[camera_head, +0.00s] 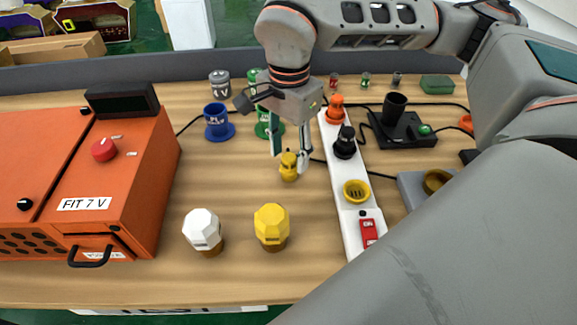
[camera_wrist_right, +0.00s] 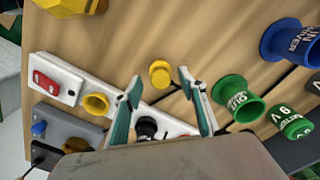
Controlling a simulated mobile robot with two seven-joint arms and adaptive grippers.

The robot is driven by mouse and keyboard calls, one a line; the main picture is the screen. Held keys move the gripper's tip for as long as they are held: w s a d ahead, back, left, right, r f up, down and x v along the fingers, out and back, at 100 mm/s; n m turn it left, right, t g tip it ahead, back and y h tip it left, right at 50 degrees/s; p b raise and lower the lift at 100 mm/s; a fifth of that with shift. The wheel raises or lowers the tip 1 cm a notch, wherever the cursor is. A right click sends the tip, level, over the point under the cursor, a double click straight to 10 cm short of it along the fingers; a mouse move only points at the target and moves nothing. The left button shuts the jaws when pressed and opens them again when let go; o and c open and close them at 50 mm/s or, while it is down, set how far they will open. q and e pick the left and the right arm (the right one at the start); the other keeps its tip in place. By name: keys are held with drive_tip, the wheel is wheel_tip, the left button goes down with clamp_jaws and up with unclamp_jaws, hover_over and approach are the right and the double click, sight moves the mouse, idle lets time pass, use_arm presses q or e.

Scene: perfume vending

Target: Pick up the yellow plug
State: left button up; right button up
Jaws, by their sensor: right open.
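The yellow plug (camera_head: 288,168) stands on the wooden table, left of the white power strip (camera_head: 350,215). In the right wrist view the yellow plug (camera_wrist_right: 160,73) shows its round top. My right gripper (camera_head: 291,158) comes down over it, with its two fingers apart and nothing held. In the right wrist view the gripper (camera_wrist_right: 161,84) is open and the plug lies between the fingertip directions, just beyond them. I cannot tell whether either finger touches it. My left gripper is in no view.
The power strip holds an orange plug (camera_head: 336,108) and a black plug (camera_head: 344,142); its yellow socket (camera_head: 356,191) is empty. A green holder (camera_wrist_right: 236,98) stands near one finger. Yellow (camera_head: 271,222) and white (camera_head: 202,227) faceted items stand in front. An orange machine (camera_head: 140,180) is at left.

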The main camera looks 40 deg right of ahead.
sight(289, 156)
drive_tip(key=shift+f, duration=0.9)
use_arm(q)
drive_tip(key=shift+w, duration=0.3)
use_arm(e)
clamp_jaws()
use_arm(q)
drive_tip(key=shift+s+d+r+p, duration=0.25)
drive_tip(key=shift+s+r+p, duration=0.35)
drive_tip(key=shift+p, duration=0.8)
use_arm(e)
wheel_tip(289, 156, up, 20)
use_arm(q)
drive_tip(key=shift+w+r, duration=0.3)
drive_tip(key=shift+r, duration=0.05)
